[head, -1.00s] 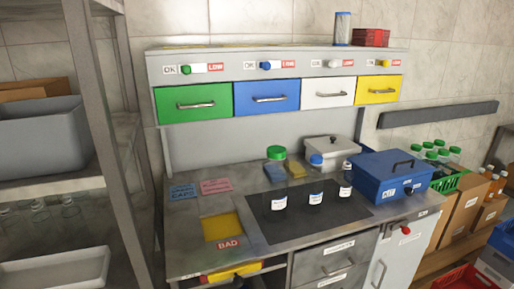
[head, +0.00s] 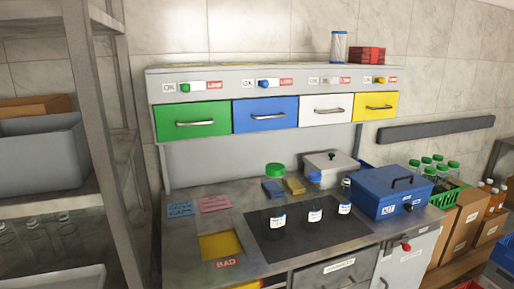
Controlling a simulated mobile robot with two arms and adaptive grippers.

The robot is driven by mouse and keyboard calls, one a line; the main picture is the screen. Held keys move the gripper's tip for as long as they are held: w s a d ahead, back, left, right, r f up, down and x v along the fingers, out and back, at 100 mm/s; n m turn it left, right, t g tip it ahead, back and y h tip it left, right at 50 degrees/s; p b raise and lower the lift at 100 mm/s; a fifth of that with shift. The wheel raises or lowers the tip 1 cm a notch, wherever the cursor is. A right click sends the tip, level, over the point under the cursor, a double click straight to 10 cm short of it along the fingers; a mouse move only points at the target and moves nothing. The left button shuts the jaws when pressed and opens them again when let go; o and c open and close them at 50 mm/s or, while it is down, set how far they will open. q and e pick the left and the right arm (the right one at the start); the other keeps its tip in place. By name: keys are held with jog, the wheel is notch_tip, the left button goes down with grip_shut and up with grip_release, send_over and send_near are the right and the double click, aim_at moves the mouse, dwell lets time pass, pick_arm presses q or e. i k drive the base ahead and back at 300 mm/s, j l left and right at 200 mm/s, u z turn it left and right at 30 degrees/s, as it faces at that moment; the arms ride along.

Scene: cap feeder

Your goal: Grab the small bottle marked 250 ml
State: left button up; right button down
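Three clear bottles stand upright on the dark mat (head: 300,241) on the bench. The left one, the tallest, has a green cap (head: 275,170) and a white label (head: 278,221). The middle one has a blue cap (head: 315,178) and a white label (head: 315,215). The label print is too small to read, so I cannot tell which is marked 250 ml. Neither of my grippers is in view.
A blue box (head: 385,196) stands close to the right of the bottles. A grey lidded box (head: 330,167) and two sponges are behind them. A BAD bin opening (head: 219,246) lies left of the mat. Coloured drawers (head: 267,117) overhang the back. A shelf rack stands left.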

aim_at(343, 201)
jog(key=i+l+u, duration=0.3)
jog(key=l, duration=0.35)
jog(key=i+l+u, duration=0.15)
jog(key=i+l, duration=0.1)
jog(key=l, duration=0.1)
